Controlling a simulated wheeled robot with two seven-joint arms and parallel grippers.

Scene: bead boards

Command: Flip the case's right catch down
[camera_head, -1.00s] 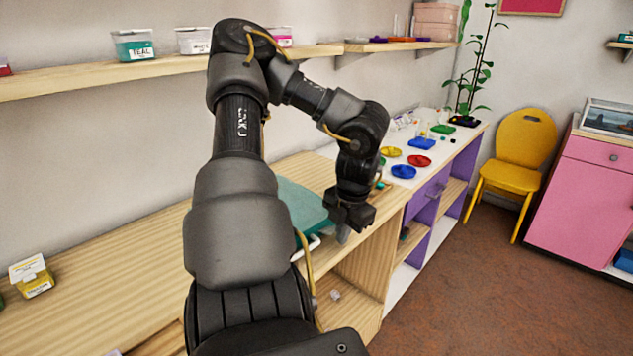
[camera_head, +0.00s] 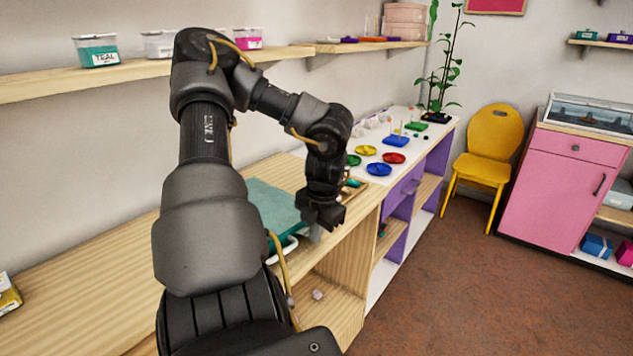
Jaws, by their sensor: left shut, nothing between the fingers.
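The teal case (camera_head: 272,204) lies on the wooden bench top, partly hidden behind my left arm. Its white handle (camera_head: 285,248) shows at the front edge. My left gripper (camera_head: 316,232) is shut and empty, pointing down at the case's front right corner. The right catch cannot be made out; the gripper covers that corner. Whether the fingers touch the case cannot be told. My right gripper is not in view.
The wooden bench (camera_head: 85,262) has free room on the left. Beyond the case is a white counter with coloured dishes, including a blue dish (camera_head: 379,169). A shelf (camera_head: 130,72) with tubs runs above. A yellow chair (camera_head: 487,150) stands at the right.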

